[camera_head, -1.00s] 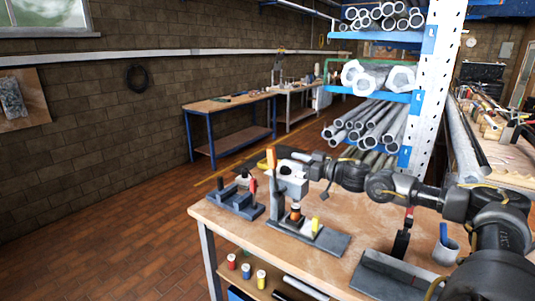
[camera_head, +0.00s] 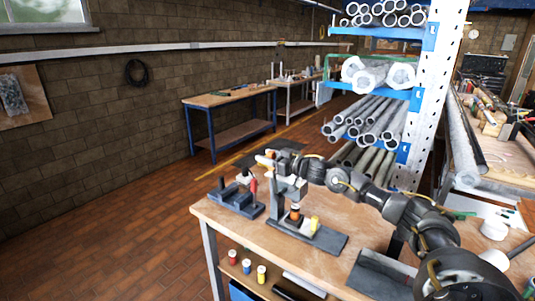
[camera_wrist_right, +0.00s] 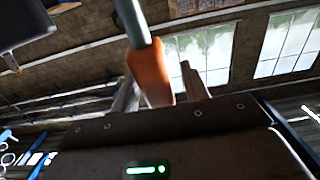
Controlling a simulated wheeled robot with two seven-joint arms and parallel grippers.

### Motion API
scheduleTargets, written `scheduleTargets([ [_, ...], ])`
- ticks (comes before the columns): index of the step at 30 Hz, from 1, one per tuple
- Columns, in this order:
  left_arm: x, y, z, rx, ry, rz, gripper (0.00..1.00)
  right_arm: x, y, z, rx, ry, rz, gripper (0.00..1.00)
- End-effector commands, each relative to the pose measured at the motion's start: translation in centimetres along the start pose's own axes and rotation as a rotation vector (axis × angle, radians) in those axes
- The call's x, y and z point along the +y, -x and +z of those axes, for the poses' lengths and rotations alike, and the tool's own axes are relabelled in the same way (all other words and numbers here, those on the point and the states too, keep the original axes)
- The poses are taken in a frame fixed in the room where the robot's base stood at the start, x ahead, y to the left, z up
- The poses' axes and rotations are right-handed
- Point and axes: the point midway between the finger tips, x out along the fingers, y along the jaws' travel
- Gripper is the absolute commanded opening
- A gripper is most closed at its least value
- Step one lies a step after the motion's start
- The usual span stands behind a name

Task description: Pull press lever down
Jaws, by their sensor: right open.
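The grey press (camera_head: 290,188) stands on a dark base plate (camera_head: 320,236) on the wooden bench. Its lever is a grey rod with an orange handle (camera_wrist_right: 149,72) in the right wrist view. In the head view the handle is mostly hidden by my gripper at the press top. My right gripper (camera_head: 278,162) reaches in from the right at lever height. In the right wrist view its open fingers (camera_wrist_right: 158,88) stand on either side of the orange handle; whether they touch it I cannot tell. An orange-and-dark piece (camera_head: 295,212) sits under the press. My left gripper is not in view.
A dark fixture (camera_head: 236,200) with a red-handled part stands left of the press. Several coloured spools (camera_head: 247,266) sit on the lower shelf. A pipe rack (camera_head: 418,95) stands behind my right arm.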

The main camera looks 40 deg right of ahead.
Motion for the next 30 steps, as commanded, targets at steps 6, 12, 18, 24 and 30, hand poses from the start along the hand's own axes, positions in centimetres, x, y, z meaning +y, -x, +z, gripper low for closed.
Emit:
scheduleTargets([
  [6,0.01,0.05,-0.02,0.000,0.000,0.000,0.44,-0.03,-0.25,0.04,0.000,0.001,-0.001,0.45],
  [12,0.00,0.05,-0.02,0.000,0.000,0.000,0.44,-0.03,-0.22,0.03,0.000,0.000,-0.001,0.32],
  [18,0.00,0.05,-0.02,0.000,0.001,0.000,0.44,-0.02,-0.21,0.03,0.000,0.000,-0.001,0.06],
  [24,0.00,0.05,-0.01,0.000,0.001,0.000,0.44,-0.03,-0.21,0.03,0.000,0.000,-0.001,0.00],
  [30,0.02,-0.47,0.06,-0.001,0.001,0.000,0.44,-0.63,-0.70,0.18,0.017,-0.002,-0.012,0.00],
])
